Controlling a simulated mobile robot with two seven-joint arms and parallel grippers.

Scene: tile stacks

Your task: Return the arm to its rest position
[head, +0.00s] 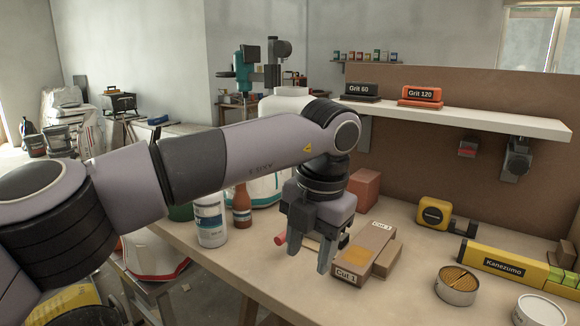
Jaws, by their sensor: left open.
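My left arm (262,143) comes in from the left and reaches across the middle of the view. Its left gripper (309,260) points down over the workbench, with its fingers apart and nothing visible between them. A tile stack labelled Cut 1 (366,252) stands just to the right of the fingers. I cannot tell whether the right finger touches it. A pinkish-red rod end (280,239) shows beside the left finger; the rest is partly hidden behind the gripper. My right gripper is not in view.
The workbench (405,290) is bare at the front centre. A white bottle (210,220) and a brown bottle (242,205) stand left of the gripper. A reddish block (365,187), a yellow tape measure (433,213) and a yellow Kanezumo box (505,266) are to the right. A shelf (470,121) hangs behind.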

